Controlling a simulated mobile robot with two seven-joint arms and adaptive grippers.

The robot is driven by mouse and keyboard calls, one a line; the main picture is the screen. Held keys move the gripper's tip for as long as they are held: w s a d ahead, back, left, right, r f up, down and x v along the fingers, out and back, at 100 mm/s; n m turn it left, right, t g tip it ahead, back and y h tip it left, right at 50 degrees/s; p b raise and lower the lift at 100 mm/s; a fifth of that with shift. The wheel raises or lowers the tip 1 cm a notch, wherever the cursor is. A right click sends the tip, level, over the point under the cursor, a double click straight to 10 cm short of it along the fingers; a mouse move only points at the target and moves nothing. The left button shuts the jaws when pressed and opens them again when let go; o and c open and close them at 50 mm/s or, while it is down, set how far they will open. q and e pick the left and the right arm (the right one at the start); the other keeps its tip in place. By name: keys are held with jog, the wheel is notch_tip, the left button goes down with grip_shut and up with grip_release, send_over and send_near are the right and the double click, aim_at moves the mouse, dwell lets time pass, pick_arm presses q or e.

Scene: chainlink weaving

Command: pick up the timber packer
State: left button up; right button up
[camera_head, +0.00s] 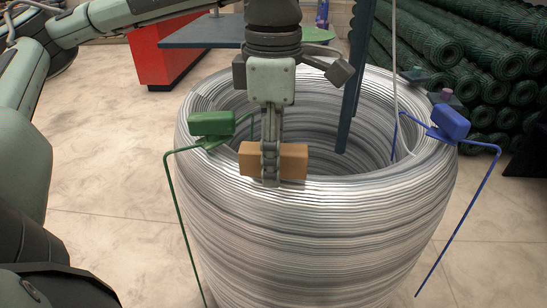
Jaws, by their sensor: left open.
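The timber packer, an orange-brown block (293,162), rests on the near rim of a large coil of silver wire (320,215). My left gripper (270,165) points straight down over the block. A finger crosses the middle of the block's near face and hides that part, with wood showing on both sides. The gripper is open; the far finger is hidden, so I cannot tell whether either finger touches the wood. My right gripper is not in view.
A green-handled hook (212,123) hangs at the coil's left rim and a blue-handled one (449,122) at its right. Dark slanted bars (356,80) reach into the coil's hollow. Green mesh rolls (500,60) are stacked behind right. A red cabinet (165,55) stands behind left.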

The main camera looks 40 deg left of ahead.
pick_arm(q)
jog(key=shift+c, duration=0.2)
grip_shut()
jog(key=shift+r, duration=0.2)
